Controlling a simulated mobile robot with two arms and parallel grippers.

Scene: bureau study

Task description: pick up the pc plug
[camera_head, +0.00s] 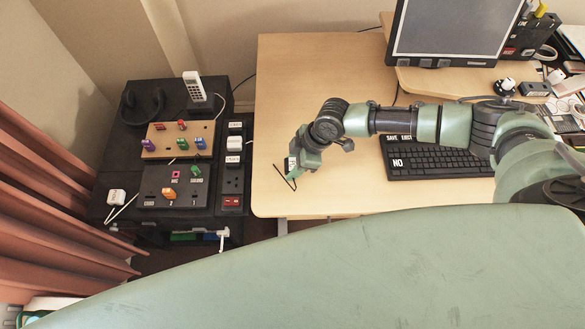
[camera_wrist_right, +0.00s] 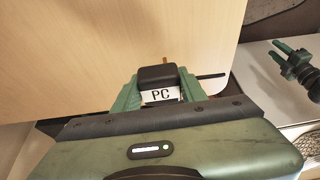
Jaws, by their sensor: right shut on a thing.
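The PC plug (camera_wrist_right: 158,85) is a black block with a white label reading PC. It sits between the two green fingers of my right gripper (camera_wrist_right: 156,92), which is shut on it, with the table edge close by. In the head view my right gripper (camera_head: 293,165) is over the left part of the desk, and a small white patch and a thin black line show at its tip. A green and black part (camera_wrist_right: 295,65) at the right of the wrist view looks like my left gripper, but its finger state is unclear.
The pale wooden desk (camera_head: 300,80) holds a black keyboard (camera_head: 435,160) and a monitor (camera_head: 455,30). To its left, a black cabinet (camera_head: 118,175) bears switch panels, sockets and a white handset (camera_head: 194,86). The desk's left part is mostly clear.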

